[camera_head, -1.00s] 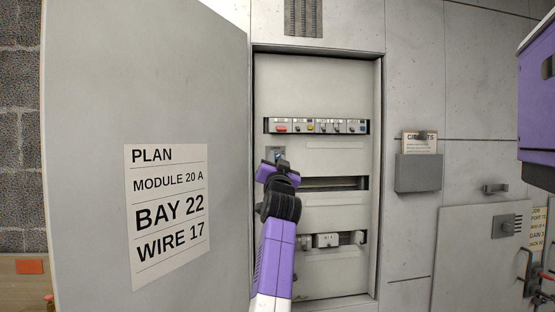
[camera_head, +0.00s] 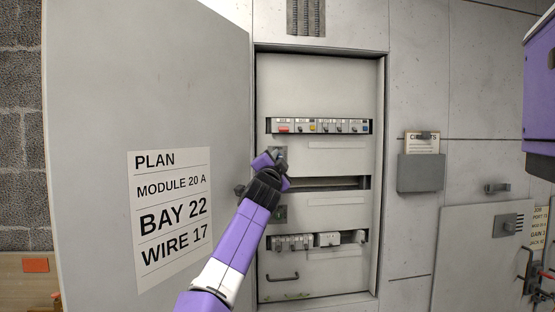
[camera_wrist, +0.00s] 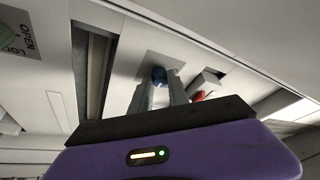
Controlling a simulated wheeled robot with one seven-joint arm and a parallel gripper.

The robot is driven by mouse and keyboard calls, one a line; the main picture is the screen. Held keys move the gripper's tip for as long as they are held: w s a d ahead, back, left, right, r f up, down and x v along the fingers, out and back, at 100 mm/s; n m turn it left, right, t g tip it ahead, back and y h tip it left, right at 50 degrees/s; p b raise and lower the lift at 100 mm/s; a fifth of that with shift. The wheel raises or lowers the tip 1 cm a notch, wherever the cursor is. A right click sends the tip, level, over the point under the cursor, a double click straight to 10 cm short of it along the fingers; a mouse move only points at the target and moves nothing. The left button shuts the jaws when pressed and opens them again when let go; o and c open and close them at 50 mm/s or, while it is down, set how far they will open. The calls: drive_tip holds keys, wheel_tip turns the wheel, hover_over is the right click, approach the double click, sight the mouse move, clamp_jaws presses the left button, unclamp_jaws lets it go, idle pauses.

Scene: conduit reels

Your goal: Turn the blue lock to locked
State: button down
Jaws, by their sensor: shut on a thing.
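The blue lock (camera_wrist: 158,74) is a small blue knob on a grey plate in the wrist view. My gripper (camera_wrist: 158,90) has its two grey fingers closed on either side of the knob. In the head view my gripper (camera_head: 275,160) is at the lock's plate, in the upper left of the open cabinet, and hides the knob. The lock's label and the position it points to cannot be read.
A green lock (camera_wrist: 6,36) with OPEN lettering is at the wrist view's left edge. A row of switches (camera_head: 318,126) runs above my gripper. The open cabinet door (camera_head: 90,90) stands to the left of my arm, and several breakers (camera_head: 294,242) are below.

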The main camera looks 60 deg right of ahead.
idle(0.3)
drive_tip(key=c, duration=1.3)
unclamp_jaws()
drive_tip(key=shift+a, duration=0.1)
drive_tip(key=b+v, duration=0.2)
drive_tip(key=v, duration=0.5)
drive_tip(key=shift+s+a+f, duration=0.15)
drive_tip(key=shift+s+a, duration=0.05)
drive_tip(key=shift+a, duration=0.05)
